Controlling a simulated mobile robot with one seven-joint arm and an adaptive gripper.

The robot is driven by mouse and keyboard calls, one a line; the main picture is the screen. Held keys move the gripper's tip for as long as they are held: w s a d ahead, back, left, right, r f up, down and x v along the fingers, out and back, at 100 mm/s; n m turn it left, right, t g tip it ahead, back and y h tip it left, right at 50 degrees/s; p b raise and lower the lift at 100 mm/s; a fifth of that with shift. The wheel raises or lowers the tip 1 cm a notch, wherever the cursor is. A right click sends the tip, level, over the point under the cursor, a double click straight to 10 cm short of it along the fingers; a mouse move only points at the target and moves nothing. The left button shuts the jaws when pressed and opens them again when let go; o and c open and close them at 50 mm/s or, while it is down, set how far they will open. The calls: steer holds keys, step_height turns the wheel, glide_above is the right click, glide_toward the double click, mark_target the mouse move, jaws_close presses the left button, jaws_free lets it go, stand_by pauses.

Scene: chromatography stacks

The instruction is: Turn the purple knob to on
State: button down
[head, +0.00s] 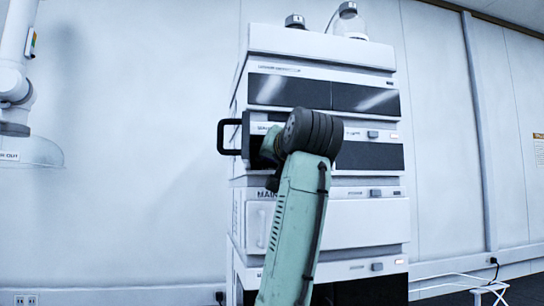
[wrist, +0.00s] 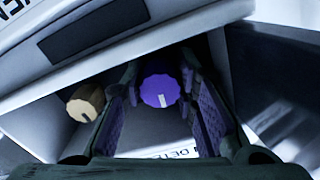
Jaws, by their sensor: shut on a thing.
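The purple knob (wrist: 160,88) shows in the wrist view between the two fingers of my gripper (wrist: 161,105). It has a pale pointer line near its lower middle. My gripper is shut on the knob, with a purple-padded finger on each side. In the head view my own arm stands in front of the instrument stack (head: 345,222) and hides the knob and the fingertips.
A tan knob (wrist: 85,104) with a dark pointer line sits left of the left finger. A black handle (head: 222,137) sticks out from the stack's left side. Bottles (head: 348,22) stand on top.

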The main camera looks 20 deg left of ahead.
stand_by(0.5)
steer(key=c, duration=1.5)
jaws_free()
steer(key=shift+d, duration=0.1)
steer(key=shift+c, duration=0.2)
steer(key=v, duration=1.2)
